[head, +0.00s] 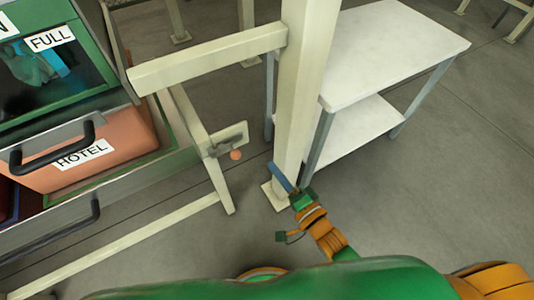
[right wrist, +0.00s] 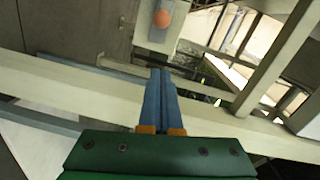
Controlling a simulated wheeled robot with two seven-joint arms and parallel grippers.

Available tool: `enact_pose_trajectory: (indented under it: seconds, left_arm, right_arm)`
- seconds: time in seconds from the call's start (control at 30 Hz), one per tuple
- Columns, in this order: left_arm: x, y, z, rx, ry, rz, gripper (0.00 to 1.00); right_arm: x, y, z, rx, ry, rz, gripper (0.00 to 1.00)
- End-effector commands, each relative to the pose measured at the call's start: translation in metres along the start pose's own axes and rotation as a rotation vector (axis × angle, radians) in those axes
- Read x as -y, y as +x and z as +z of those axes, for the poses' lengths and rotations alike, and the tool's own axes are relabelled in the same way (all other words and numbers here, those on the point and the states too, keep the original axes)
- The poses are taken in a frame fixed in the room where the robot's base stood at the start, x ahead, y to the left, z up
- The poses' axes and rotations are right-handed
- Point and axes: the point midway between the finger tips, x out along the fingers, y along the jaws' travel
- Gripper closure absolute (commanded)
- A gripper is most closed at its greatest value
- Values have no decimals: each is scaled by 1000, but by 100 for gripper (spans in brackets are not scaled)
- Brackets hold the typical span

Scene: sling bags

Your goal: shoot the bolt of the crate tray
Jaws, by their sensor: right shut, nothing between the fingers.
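The bolt (head: 230,138) is a grey metal fitting on a pale plate at the end of the cream frame, right of the crate tray (head: 120,180). Its round orange knob (head: 236,155) hangs just below it; the knob also shows at the top of the right wrist view (right wrist: 163,19). I cannot tell how far the bolt is thrown. The tray holds an orange crate (head: 110,150) labelled HOTEL. My right gripper (head: 272,168) has its blue fingers shut and empty, right of the knob and apart from it. In the right wrist view the fingers (right wrist: 160,75) point toward the knob. My left gripper is out of view.
A cream post (head: 300,90) stands close by my right gripper, with a cream rail (head: 205,58) running left from it. A white two-level table (head: 395,50) is behind at the right. A green bin labelled FULL (head: 55,75) is above the crate. Floor is open at the right.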

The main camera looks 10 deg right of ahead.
Motion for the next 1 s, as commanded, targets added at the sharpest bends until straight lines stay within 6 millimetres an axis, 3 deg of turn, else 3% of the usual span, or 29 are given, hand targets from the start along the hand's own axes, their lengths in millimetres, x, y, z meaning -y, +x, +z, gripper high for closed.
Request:
enact_pose_trajectory:
  seconds: [0.1,0.23,0.77,0.87,1.0]
  left_arm:
    - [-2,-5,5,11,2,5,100]
    - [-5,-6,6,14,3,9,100]
    - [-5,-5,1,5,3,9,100]
    - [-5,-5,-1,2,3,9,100]
    - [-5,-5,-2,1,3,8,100]
  right_arm:
    - [0,-19,0,0,0,3,100]
    - [0,-29,0,0,-1,1,100]
    - [-7,-31,-1,-2,-18,19,100]
    - [-55,-39,-4,-2,-160,170,100]
    - [-174,-90,-3,123,-516,573,100]
